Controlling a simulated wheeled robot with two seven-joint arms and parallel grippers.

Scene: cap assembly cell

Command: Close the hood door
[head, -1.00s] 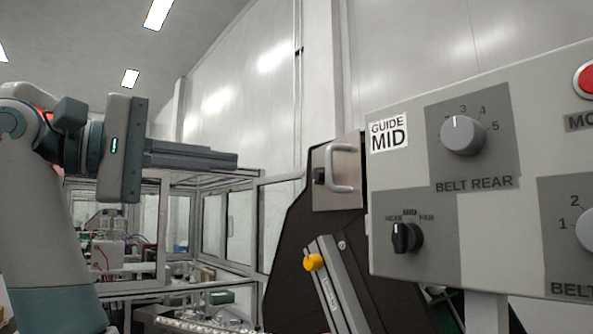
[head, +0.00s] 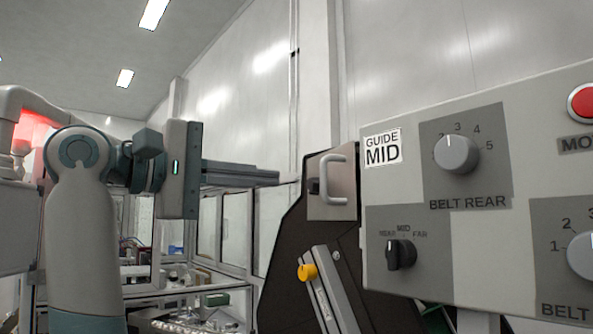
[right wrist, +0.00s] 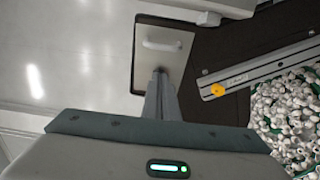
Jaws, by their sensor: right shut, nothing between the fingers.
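A grey metal plate (head: 335,213) with a pale U-shaped handle (head: 344,178) stands at the upper end of a dark side panel, left of the control box. I take it for the hood door, but cannot tell how far it is open. In the right wrist view the plate (right wrist: 178,64) and its handle (right wrist: 163,45) lie just beyond my fingertips. My right gripper (head: 278,177) is shut and empty, its fingers pointing right, left of the plate in the head view. It also shows in the right wrist view (right wrist: 160,76), with no clear contact. My left gripper is not in view.
A control box (head: 482,228) with knobs and a red button fills the right side. A slanted metal rail with a yellow knob (head: 307,272) lies below the plate. White caps (right wrist: 285,115) fill a bin in the wrist view. Glazed frames stand behind my arm.

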